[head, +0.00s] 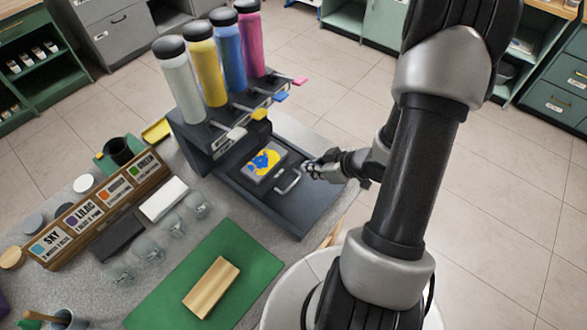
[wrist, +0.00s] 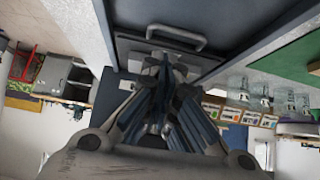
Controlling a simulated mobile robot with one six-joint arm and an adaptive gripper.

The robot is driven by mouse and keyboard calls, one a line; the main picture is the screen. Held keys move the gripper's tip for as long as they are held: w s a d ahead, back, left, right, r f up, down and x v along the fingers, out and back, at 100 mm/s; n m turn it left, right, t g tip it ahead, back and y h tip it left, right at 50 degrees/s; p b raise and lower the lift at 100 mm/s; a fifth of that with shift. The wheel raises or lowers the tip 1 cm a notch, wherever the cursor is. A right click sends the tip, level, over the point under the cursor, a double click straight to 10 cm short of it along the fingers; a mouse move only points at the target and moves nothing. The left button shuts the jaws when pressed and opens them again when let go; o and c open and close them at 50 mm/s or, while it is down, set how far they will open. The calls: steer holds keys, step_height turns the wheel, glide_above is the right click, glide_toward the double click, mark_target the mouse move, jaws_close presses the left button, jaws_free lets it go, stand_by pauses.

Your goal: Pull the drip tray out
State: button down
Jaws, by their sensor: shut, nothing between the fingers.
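The drip tray (head: 254,172) is a grey tray with yellow and blue paint on it, on the dark base of the dispenser (head: 215,140). Its pale U-shaped handle (head: 288,181) faces my gripper. The handle (wrist: 176,36) also shows in the wrist view, just beyond my fingertips. My gripper (head: 309,169) is shut and empty, just right of the handle and apparently apart from it; whether they touch is hard to tell. In the wrist view, my gripper (wrist: 165,66) has its fingers together below the handle.
Four colour bottles, one of them yellow (head: 205,63), stand on the dispenser above the tray. Left are a labelled wooden rack (head: 98,208), clear glasses (head: 173,226) and a dark cup (head: 118,151). A green mat (head: 245,245) with a wooden block (head: 211,287) lies in front.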

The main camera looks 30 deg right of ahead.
mark_target(288, 172)
steer(key=b+x, duration=0.3)
steer(key=x, duration=0.6)
steer(key=shift+w+f+b, duration=0.25)
steer(key=shift+f+b, duration=0.05)
steer(key=shift+b, duration=0.05)
steer(key=shift+s, duration=0.1)
